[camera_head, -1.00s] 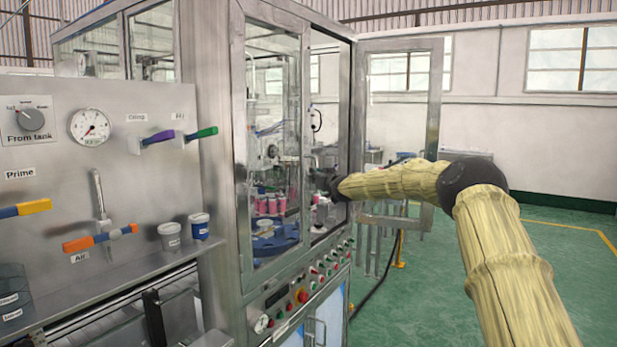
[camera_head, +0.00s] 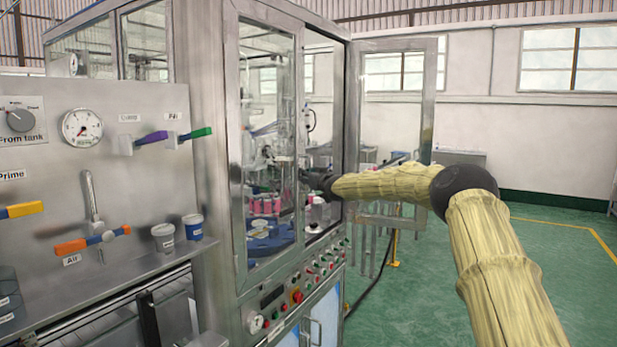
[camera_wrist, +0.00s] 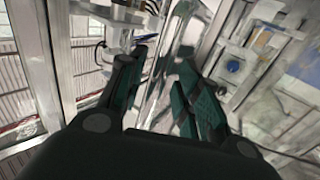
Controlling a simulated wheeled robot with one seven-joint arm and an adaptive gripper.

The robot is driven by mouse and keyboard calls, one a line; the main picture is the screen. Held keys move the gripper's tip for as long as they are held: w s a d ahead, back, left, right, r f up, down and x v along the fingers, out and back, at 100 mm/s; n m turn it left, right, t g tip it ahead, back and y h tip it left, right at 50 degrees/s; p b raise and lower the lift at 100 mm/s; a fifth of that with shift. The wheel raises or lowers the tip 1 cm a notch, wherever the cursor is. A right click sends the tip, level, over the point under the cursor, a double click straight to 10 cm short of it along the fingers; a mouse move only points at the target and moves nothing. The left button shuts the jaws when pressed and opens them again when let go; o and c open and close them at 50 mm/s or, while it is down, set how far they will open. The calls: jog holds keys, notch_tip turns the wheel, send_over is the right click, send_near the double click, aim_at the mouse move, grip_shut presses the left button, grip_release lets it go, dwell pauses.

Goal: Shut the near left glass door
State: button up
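The near left glass door (camera_head: 231,150) is a tall metal-framed pane on the front of the steel cabinet. It looks shut or nearly shut; I cannot tell if a small gap remains. My gripper (camera_head: 312,180) is at the door's right edge, at the cabinet opening, and small and partly hidden in the head view. In the wrist view, my gripper (camera_wrist: 163,58) has its dark green fingers apart. A shiny metal and glass edge runs between or just beyond them; contact is unclear.
Another glass door (camera_head: 430,110) stands swung open at the right. Pink-topped cans (camera_head: 268,205) stand inside the cabinet on a blue turntable (camera_head: 270,245). Below the opening is a button panel (camera_head: 297,296). A gauge panel with handles (camera_head: 82,127) is at left.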

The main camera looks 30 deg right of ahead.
jog(key=shift+s+d+r, duration=0.1)
jog(key=shift+s+d, duration=0.05)
jog(key=shift+s, duration=0.1)
jog(key=s, duration=1.1)
jog(key=shift+s+a, duration=0.3)
jog(key=shift+s, duration=0.1)
dwell(0.3)
